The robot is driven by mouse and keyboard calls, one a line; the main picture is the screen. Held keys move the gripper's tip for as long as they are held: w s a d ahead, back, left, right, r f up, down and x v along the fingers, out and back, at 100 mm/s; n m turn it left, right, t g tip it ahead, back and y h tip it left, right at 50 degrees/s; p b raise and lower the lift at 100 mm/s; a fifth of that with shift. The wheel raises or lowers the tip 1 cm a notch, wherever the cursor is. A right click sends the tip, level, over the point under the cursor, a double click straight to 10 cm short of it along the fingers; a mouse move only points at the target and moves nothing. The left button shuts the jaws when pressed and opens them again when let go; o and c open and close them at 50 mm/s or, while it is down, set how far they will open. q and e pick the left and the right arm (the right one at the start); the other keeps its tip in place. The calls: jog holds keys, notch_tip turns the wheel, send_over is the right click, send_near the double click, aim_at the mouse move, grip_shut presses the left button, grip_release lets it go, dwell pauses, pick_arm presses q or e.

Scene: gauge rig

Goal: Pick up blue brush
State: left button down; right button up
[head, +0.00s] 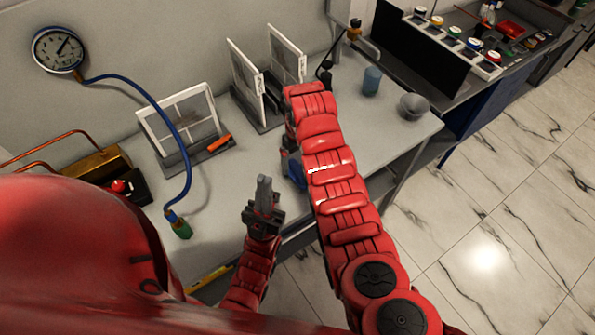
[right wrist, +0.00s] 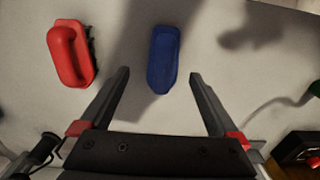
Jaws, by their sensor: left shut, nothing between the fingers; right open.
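The blue brush (right wrist: 163,60) lies on the grey table in the right wrist view, its long back facing the camera. My right gripper (right wrist: 160,76) is open, with one finger on each side of the brush's near end and gaps on both sides. I cannot tell its height above the table. In the head view the right gripper is hidden by my right arm. A blue shape (head: 293,170) shows beside that arm; I cannot tell if it is the brush. My left gripper (head: 264,185) is shut and empty near the table's front edge.
A red brush (right wrist: 70,52) lies left of the blue one in the right wrist view. In the head view are a gauge (head: 57,48) with a blue hose (head: 150,95), white framed panels (head: 180,118), an orange tool (head: 219,143), a blue cup (head: 372,80) and a grey bowl (head: 412,106).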

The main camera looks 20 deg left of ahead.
aim_at(297, 167)
jog(key=f, duration=0.1)
jog(key=f+p, duration=0.1)
jog(key=shift+s+a+f, duration=0.15)
jog(key=shift+a+f, duration=0.1)
jog(key=shift+f, duration=0.8)
grip_shut()
jog(key=shift+r, duration=0.1)
